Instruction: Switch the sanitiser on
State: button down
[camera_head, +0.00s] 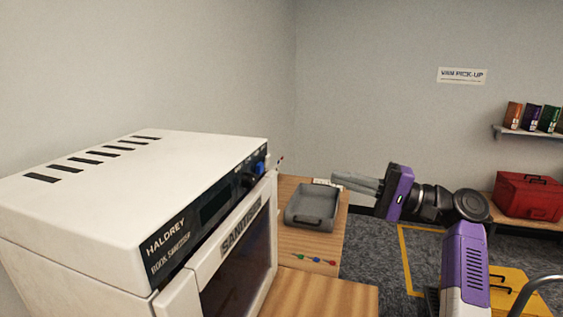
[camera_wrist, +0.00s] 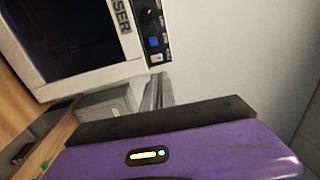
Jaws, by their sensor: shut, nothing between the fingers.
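The white book sanitiser (camera_head: 130,170) stands at the left on a wooden counter. Its front has a dark control strip with a display, and a blue button (camera_head: 260,167) near the right end. In the wrist view the blue button (camera_wrist: 153,41) shows on the strip, with dark knobs beside it. The sanitiser door (camera_head: 235,255) looks shut, its dark window below the lettering. My gripper (camera_head: 334,182) is shut and empty, to the right of the sanitiser and apart from it. In the wrist view its fingers (camera_wrist: 158,90) are partly hidden by the purple housing.
A grey tray (camera_head: 312,222) with a handle sits on the counter (camera_head: 290,188) behind my gripper. Several small coloured pins (camera_head: 315,260) lie in front of it. A red case (camera_head: 528,195) and a shelf of books (camera_head: 535,118) are at the far right.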

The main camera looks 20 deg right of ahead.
aim_at(269, 159)
jog(key=shift+w+a, duration=0.1)
jog(key=shift+w, duration=0.05)
jog(key=p+x, duration=0.3)
jog(key=x, duration=1)
jog(key=shift+w+a, duration=0.2)
jog(key=shift+a, duration=0.1)
